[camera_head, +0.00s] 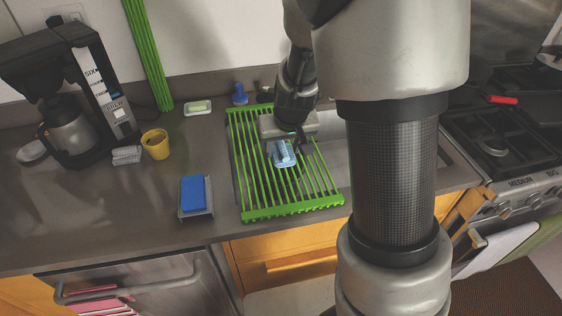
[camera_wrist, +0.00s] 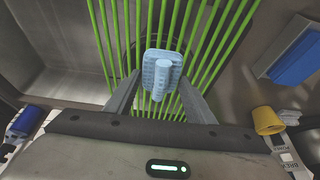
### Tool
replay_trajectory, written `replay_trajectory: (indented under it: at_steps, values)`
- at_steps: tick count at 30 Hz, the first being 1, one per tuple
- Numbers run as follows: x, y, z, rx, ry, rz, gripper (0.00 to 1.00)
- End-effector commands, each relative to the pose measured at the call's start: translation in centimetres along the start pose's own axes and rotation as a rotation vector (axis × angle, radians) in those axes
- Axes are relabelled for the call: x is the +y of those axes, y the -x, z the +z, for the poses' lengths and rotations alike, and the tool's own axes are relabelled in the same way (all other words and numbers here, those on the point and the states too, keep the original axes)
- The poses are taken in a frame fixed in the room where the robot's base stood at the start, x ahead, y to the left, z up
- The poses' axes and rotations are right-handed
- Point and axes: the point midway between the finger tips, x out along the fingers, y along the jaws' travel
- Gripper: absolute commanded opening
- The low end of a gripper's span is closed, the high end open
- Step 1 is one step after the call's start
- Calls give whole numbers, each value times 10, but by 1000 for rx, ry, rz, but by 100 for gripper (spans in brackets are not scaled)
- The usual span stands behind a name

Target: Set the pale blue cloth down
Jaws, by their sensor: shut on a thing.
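The pale blue cloth (camera_head: 284,154) is a small folded bundle over the green slatted rack (camera_head: 250,214), which lies across the sink. My gripper (camera_head: 283,144) points down above the rack and is shut on the cloth. In the wrist view the cloth (camera_wrist: 163,72) sits between the two fingertips of my gripper (camera_wrist: 160,82), with the green slats behind it. I cannot tell whether the cloth touches the slats.
A blue sponge on a grey tray (camera_head: 195,212) lies left of the rack. A yellow cup (camera_head: 155,144), a folded grey cloth (camera_head: 127,155) and a coffee maker (camera_head: 80,100) stand farther left. A soap dish (camera_head: 198,108) is behind. The stove (camera_head: 500,150) is right.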

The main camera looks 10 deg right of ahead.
Motion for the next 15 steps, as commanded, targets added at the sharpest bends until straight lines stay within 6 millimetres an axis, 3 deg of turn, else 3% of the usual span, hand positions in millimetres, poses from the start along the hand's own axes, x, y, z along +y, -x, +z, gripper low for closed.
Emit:
replay_trajectory:
  at_steps: [15]
  values:
    - [0,-51,21,0,0,0,28]
